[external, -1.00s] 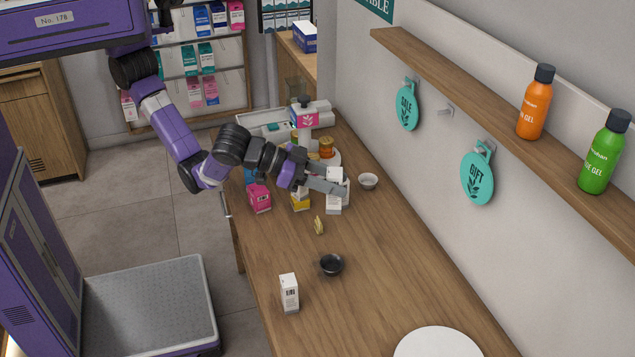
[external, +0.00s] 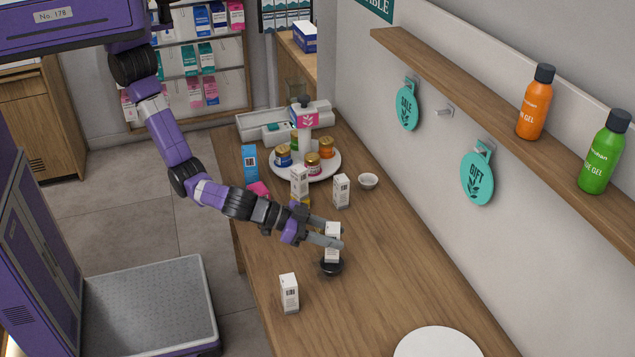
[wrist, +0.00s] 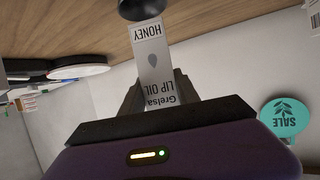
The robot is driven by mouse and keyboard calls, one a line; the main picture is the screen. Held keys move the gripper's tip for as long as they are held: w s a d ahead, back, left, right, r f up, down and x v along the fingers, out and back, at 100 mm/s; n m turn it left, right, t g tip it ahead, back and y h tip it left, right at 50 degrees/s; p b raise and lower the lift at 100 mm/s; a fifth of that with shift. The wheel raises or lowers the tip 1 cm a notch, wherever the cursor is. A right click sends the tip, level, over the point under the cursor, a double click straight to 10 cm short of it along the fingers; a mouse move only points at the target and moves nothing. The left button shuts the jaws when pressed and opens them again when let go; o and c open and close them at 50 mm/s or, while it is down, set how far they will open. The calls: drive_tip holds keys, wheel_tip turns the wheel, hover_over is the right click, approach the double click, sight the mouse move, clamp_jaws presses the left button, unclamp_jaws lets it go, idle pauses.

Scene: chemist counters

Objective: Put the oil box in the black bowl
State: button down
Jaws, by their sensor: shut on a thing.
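My gripper (external: 326,233) is shut on a white oil box (external: 332,250) and holds it upright over the black bowl (external: 331,268). In the wrist view the box (wrist: 154,65) stands between the fingers, and its label reads "LIP OIL" and "HONEY". The black bowl also shows at the top of the wrist view (wrist: 140,8), just past the box's end. The box's lower end hides part of the bowl, and I cannot tell whether it touches the bowl.
Another white box (external: 289,293) stands in front and to the left. A round stand (external: 334,160) bears several jars. A white plate (external: 437,345) lies at the front right. The counter right of the bowl is clear.

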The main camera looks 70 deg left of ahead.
drive_tip(key=shift+f, duration=1.2)
drive_tip(key=shift+f, duration=0.25)
drive_tip(key=c, duration=0.9)
unclamp_jaws()
drive_tip(key=shift+r, duration=0.1)
drive_tip(key=shift+r, duration=0.25)
drive_tip(key=v, duration=1.2)
drive_tip(key=shift+b, duration=0.35)
drive_tip(key=shift+f, duration=0.1)
